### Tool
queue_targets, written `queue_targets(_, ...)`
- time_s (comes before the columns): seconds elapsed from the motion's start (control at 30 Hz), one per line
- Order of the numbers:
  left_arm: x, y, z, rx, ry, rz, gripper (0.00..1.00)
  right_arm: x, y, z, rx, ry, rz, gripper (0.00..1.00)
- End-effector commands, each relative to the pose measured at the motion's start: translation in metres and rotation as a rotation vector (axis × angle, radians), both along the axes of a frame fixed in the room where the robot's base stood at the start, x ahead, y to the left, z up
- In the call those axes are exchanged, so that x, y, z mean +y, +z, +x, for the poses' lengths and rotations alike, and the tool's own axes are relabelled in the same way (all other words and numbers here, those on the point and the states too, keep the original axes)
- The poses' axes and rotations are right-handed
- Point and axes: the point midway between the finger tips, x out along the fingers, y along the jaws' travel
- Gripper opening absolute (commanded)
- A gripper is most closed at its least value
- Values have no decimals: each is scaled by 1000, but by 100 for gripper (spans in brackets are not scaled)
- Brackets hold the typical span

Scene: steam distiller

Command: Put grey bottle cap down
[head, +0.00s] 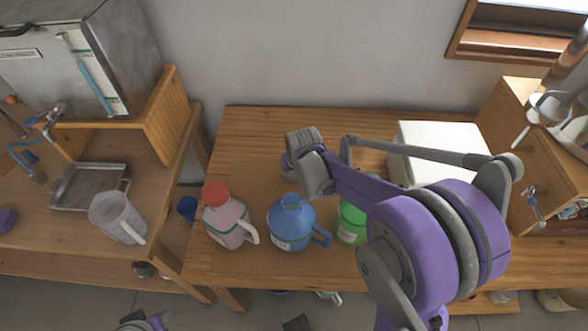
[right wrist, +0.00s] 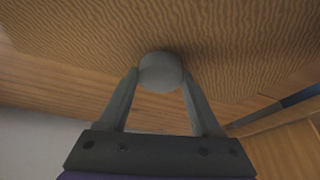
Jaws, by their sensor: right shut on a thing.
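The grey bottle cap (right wrist: 160,71) is a small round piece between the fingertips of my right gripper (right wrist: 160,80) in the right wrist view. The gripper is shut on it, close to a wooden surface with wavy grain; I cannot tell whether the cap touches it. In the head view my right wrist is over the back middle of the wooden table (head: 250,122), behind the jugs; the cap is hidden there.
A red-capped jug (head: 228,222), a blue jug (head: 288,228) and a green jug (head: 350,222) stand along the table front, the green one partly behind my arm. A white box (head: 440,135) is at the back right. The table's back left is clear.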

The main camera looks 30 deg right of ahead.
Motion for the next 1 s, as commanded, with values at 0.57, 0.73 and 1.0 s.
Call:
queue_targets(0.57, 0, -2, 0, 1, 0, 0, 50, 0, -3, 0, 0, 0, 0, 95)
queue_targets(0.73, 0, 2, 0, 0, 0, 0, 50, 0, 4, -1, 0, 0, 0, 95)
queue_targets(1.0, 0, 9, 1, -3, 0, 0, 50, 6, 52, -21, 0, 0, 0, 95)
